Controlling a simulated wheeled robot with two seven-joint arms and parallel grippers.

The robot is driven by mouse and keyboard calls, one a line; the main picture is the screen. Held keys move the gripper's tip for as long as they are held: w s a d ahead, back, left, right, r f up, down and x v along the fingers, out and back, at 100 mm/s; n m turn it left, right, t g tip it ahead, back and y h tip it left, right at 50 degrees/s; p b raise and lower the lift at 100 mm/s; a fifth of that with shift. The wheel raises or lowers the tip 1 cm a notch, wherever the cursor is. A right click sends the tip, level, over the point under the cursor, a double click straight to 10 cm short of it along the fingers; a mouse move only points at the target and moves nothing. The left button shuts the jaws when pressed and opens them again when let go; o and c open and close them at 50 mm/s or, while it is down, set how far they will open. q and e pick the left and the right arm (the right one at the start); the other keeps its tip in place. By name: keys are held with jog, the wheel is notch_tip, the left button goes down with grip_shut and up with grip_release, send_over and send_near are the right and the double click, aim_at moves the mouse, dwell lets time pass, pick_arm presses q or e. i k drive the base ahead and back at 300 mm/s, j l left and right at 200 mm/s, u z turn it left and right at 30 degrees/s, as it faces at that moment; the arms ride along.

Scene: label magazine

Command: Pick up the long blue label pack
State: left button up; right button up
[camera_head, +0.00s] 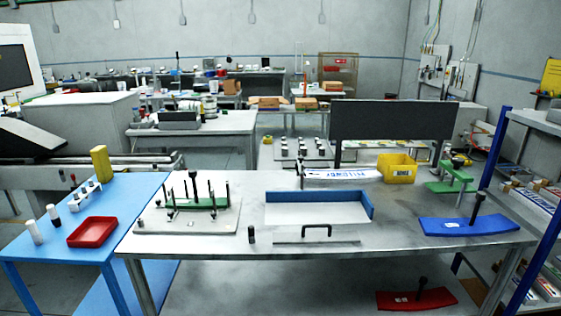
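A long, flat pack (342,175), white with blue lettering, lies at the back of the grey table behind the blue-walled tray. A long, solid blue, slightly curved piece (490,225) with a black upright handle lies at the table's right front. I cannot tell for certain which of these is the long blue label pack. The blue-walled tray (318,210) with a pale floor stands mid-table and looks empty. Neither of my grippers is in view.
A yellow bin (397,167) and a green clamp (450,182) stand at the back right. A green-and-black fixture (195,205) stands on the left. A blue side table (75,230) holds a red tray (92,232). A blue-framed shelf (540,200) borders the right.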

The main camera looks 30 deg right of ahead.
aim_at(313, 176)
jog(key=z, duration=1.3)
